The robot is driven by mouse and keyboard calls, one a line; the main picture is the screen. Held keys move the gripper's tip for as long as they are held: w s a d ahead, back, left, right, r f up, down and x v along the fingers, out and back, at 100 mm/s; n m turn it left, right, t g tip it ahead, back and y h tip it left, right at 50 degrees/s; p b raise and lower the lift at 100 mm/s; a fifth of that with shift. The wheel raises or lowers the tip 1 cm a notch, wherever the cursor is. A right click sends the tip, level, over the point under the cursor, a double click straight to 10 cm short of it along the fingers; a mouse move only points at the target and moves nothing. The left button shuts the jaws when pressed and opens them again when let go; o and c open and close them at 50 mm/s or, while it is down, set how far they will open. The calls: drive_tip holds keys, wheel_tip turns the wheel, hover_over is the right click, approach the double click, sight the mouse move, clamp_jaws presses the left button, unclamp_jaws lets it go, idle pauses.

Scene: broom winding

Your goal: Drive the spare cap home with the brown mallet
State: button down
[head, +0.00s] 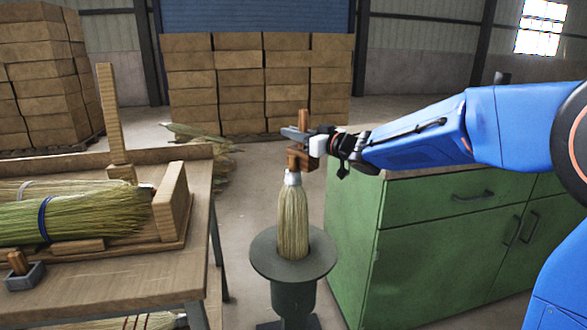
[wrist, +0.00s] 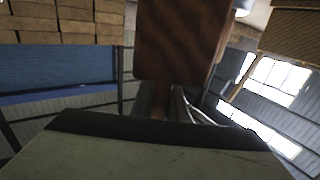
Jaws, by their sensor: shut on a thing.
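The brown mallet (head: 298,160) is in my gripper (head: 304,138), with its blocky head hanging low and its handle rising above the jaws. My gripper is shut on it. In the wrist view a large brown wooden block, the mallet (wrist: 180,40), fills the top middle. Below the mallet, a silvery cap (head: 292,178) sits on top of an upright bundle of straw (head: 293,220). The mallet head is just above the cap; I cannot tell whether they touch. The bundle stands on a dark round stand (head: 262,262).
A wooden workbench (head: 120,272) at the left holds straw brooms (head: 75,215), a tall wooden post (head: 109,112) and a small grey block with a brown peg (head: 24,276). A green cabinet (head: 420,260) stands close right of the stand. Stacked boxes (head: 240,85) are behind.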

sight(300, 115)
drive_tip(key=shift+f, duration=0.35)
drive_tip(key=shift+r, duration=3.2)
